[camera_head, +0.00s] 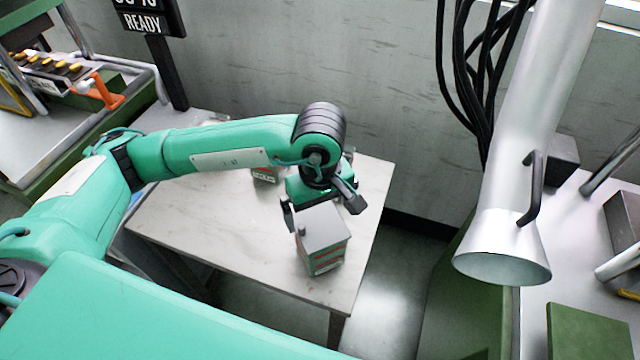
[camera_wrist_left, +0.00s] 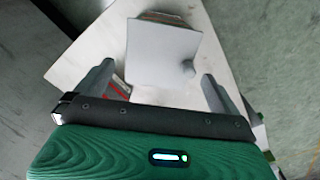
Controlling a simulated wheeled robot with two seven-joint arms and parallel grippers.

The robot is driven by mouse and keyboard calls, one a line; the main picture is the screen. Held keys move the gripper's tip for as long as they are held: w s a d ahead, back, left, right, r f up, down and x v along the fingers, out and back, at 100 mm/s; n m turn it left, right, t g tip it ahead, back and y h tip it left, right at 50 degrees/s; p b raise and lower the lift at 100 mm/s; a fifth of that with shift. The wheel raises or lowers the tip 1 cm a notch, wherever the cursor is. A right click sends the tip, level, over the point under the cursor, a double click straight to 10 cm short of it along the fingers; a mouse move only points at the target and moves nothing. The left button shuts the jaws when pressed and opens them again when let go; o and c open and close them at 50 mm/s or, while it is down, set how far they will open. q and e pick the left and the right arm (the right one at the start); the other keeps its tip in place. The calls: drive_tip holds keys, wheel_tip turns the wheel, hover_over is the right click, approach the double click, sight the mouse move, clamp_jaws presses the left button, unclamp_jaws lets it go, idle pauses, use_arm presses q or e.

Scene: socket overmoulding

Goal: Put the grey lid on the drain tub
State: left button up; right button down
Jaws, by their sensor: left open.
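The grey lid (camera_head: 324,227) has a small knob near one corner. It lies on top of a grey and red box-shaped tub (camera_head: 326,260) near the front right of the table; I cannot read whether this is the drain tub. In the left wrist view the lid (camera_wrist_left: 160,50) covers the top of the tub, with a reddish strip of wall showing beyond it. My left gripper (camera_head: 322,206) is open, with its fingers apart on either side of the lid's rear part. It also shows in the wrist view (camera_wrist_left: 158,78), with a gap at each finger. My right gripper is out of view.
A smaller labelled red and grey box (camera_head: 265,175) stands behind, partly hidden by my left arm. The pale table (camera_head: 190,215) is clear at left. A large metal duct (camera_head: 505,220) hangs at right. A sign (camera_head: 145,22) stands at the back left.

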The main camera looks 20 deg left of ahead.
use_arm(q)
wheel_tip(320, 180, up, 11)
drive_tip(key=b, duration=0.1)
drive_tip(key=shift+f, duration=0.15)
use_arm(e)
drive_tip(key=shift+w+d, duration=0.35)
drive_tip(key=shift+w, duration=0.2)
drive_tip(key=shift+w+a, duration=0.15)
